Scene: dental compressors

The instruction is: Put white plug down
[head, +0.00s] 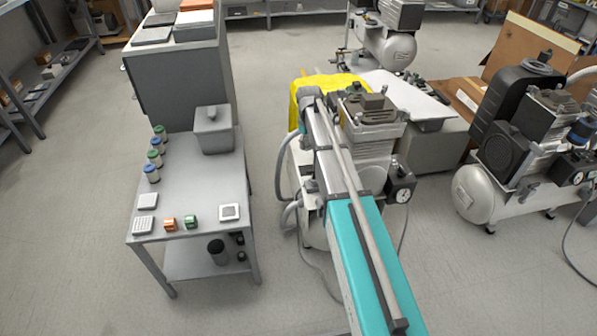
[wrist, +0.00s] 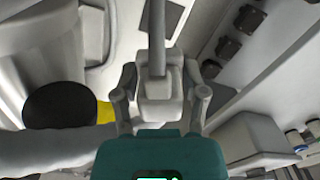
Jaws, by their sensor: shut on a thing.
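In the wrist view, my gripper (wrist: 161,98) is shut on the white plug (wrist: 158,88), a pale block between the two fingers. A grey cord or stem (wrist: 157,35) runs from the plug towards the top of the picture. The plug's lower end is hidden by the gripper body. In the head view my arm reaches forward past the compressor (head: 365,150), and I cannot make out the gripper or the plug there.
A grey table (head: 190,190) at left holds a grey box (head: 213,130), several small jars and blocks; its middle is clear. The box also shows in the wrist view (wrist: 250,140). Dark square fittings (wrist: 228,47) sit on a pale panel. Another compressor (head: 520,150) stands at right.

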